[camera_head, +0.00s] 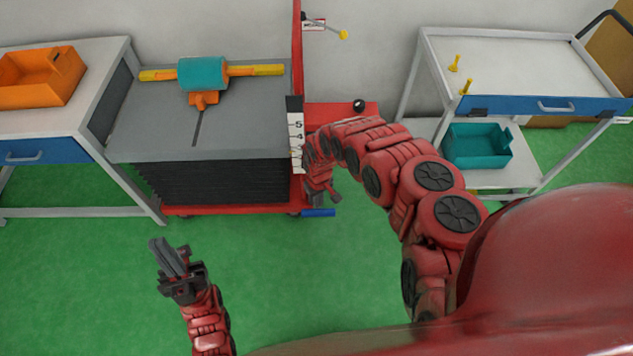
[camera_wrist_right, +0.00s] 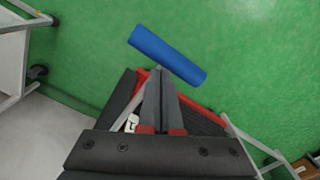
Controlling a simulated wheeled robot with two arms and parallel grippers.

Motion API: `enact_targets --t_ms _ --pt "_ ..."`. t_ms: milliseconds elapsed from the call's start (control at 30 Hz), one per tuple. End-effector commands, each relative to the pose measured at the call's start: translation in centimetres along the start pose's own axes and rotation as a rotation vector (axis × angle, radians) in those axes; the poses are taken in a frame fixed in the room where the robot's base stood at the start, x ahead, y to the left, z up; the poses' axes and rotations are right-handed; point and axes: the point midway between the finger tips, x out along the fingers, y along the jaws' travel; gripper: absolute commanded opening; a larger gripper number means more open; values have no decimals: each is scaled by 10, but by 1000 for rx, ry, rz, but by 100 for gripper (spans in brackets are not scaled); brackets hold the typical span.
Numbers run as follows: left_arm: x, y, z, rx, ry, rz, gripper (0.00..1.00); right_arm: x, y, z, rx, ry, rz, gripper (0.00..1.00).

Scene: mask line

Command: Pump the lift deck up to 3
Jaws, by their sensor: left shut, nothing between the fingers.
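The lift deck (camera_head: 150,130) has a grey top over black folded bellows (camera_head: 215,182) and a red base (camera_head: 235,208). A white scale (camera_head: 295,128) stands at its right edge, with 5 and 4 readable. My right arm is close to its lower part. The blue pedal (camera_head: 318,212) is low at the deck's right front; it also shows in the right wrist view (camera_wrist_right: 168,55). My right gripper (camera_head: 320,198) is just above the pedal, shut and empty; contact is unclear. My left gripper (camera_head: 162,248) is shut and empty over the floor, in front of the deck.
A table with an orange bin (camera_head: 40,78) stands left. A white cart (camera_head: 510,55) with a teal bin (camera_head: 477,146) stands right. A black knob (camera_head: 359,105) sits behind my right arm.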

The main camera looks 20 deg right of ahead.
Motion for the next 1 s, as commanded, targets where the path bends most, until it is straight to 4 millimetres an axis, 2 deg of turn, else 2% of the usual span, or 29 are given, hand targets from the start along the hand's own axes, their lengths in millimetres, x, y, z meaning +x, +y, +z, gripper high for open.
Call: enact_targets --t_ms 33,767,1000 --pt "-6 0 1 0 0 0 0 7 0 0 0 -1 0 0" --pt "-46 2 8 0 0 0 0 59 1 -2 -1 -1 0 0" --pt "-42 2 7 0 0 0 0 54 1 -2 -1 -2 -1 0"
